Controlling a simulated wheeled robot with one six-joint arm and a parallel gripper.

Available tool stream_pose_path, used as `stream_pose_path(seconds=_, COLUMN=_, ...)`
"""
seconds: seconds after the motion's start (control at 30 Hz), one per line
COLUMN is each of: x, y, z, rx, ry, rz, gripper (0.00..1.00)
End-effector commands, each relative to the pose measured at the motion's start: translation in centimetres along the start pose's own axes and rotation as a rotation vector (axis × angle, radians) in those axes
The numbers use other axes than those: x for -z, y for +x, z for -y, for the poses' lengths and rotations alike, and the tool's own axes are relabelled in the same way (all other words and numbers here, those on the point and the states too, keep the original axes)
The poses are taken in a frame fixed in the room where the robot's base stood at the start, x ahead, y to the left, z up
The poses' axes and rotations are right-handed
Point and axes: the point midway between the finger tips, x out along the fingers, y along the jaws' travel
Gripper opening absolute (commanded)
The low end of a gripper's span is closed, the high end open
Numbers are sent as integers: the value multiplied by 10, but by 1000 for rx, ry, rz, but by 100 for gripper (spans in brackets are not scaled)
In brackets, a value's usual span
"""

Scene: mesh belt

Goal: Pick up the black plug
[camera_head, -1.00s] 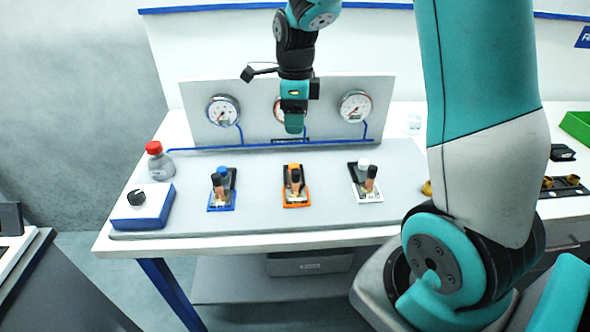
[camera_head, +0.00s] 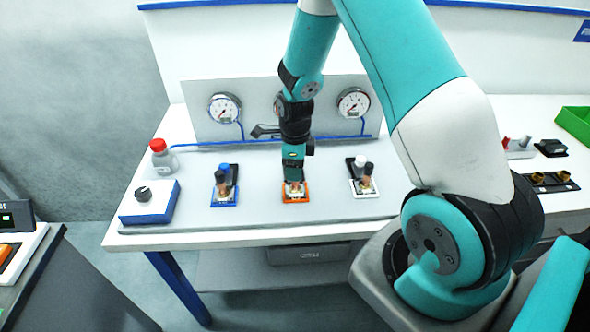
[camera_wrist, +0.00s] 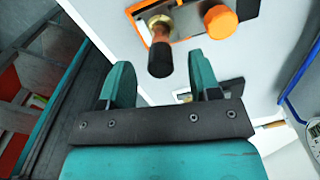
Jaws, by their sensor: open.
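My gripper (camera_head: 293,178) is open and points down over the orange-edged station (camera_head: 296,200), partly hiding it. In the wrist view the two teal fingers (camera_wrist: 160,64) are apart, with nothing held between them. A brown, black-ended handle (camera_wrist: 160,55) on a brass fitting shows just beyond the fingertips. An orange round cap (camera_wrist: 220,21) sits beside it. Similar black-topped pieces stand on the blue station (camera_head: 219,178) and the white station (camera_head: 368,169). A black block (camera_head: 552,147) lies on a dark pad at the far right. I cannot tell which piece is the black plug.
A gauge panel (camera_head: 250,125) stands behind the stations. A red-capped bottle (camera_head: 163,158) and a blue-and-white knob box (camera_head: 150,203) are at the left. A green bin (camera_head: 575,127) is at the far right. The grey board's front strip is clear.

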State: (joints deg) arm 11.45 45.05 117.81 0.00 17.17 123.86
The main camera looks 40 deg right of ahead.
Motion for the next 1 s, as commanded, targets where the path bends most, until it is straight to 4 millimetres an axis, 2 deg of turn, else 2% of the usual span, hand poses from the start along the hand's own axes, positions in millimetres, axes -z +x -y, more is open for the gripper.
stream_pose_path(seconds=0.2, x=0, y=24, z=0, rx=-2, ry=0, rz=-1, gripper=57)
stream_pose_path(seconds=0.5, x=-1, y=30, z=1, rx=1, ry=0, rz=1, gripper=57)
stream_pose_path(seconds=0.57, x=-1, y=30, z=1, rx=1, ry=0, rz=1, gripper=45)
stream_pose_path(seconds=0.73, x=-1, y=30, z=1, rx=1, ry=0, rz=1, gripper=6)
stream_pose_path(seconds=0.77, x=-1, y=30, z=1, rx=1, ry=0, rz=1, gripper=4)
stream_pose_path(seconds=1.0, x=0, y=30, z=1, rx=1, ry=0, rz=1, gripper=4)
